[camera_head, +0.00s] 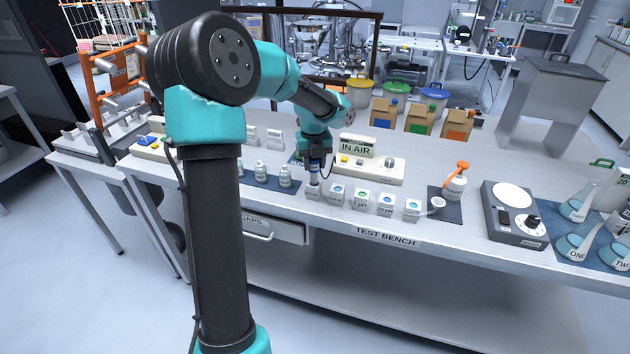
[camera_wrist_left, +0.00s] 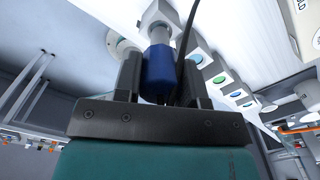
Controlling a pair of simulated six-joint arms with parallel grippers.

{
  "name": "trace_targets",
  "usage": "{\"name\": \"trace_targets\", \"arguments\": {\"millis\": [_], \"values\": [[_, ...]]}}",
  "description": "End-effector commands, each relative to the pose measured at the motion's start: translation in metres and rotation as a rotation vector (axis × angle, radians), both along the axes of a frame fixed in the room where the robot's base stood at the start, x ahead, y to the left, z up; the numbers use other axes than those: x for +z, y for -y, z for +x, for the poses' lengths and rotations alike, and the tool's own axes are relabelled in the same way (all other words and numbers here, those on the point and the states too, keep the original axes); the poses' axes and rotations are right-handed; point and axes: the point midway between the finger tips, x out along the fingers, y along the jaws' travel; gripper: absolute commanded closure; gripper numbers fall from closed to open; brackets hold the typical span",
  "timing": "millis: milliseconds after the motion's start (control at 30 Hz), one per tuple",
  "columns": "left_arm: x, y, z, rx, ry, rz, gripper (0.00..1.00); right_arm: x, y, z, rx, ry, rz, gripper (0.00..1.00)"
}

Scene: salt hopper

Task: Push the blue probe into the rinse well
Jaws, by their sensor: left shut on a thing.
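The blue probe (camera_head: 314,178) is upright at the left end of a row of small white wells. My left gripper (camera_head: 315,163) is shut on its blue body, also seen in the left wrist view (camera_wrist_left: 158,72). The probe's grey lower end points at the leftmost white well (camera_head: 313,191), which shows in the wrist view (camera_wrist_left: 158,12). The probe's tip is hidden, so I cannot tell how deep it sits. The well's label is too small to read. A dark cable (camera_wrist_left: 186,45) runs beside the probe. My right gripper is not in view.
More wells with coloured tops (camera_head: 361,199) continue to the right. The meter box (camera_head: 370,168) behind carries a sign reading IN AIR (camera_head: 357,145). Small white bottles (camera_head: 260,170) stand to the left, and a bottle with an orange top (camera_head: 456,183) to the right.

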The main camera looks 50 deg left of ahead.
Motion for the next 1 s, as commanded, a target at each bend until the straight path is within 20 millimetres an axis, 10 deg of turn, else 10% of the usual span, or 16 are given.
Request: {"name": "trace_targets", "arguments": {"millis": [1000], "values": [[0.029, 0.000, 0.000, -0.001, 0.001, -0.001, 0.97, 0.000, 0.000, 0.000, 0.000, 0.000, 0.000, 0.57]]}}
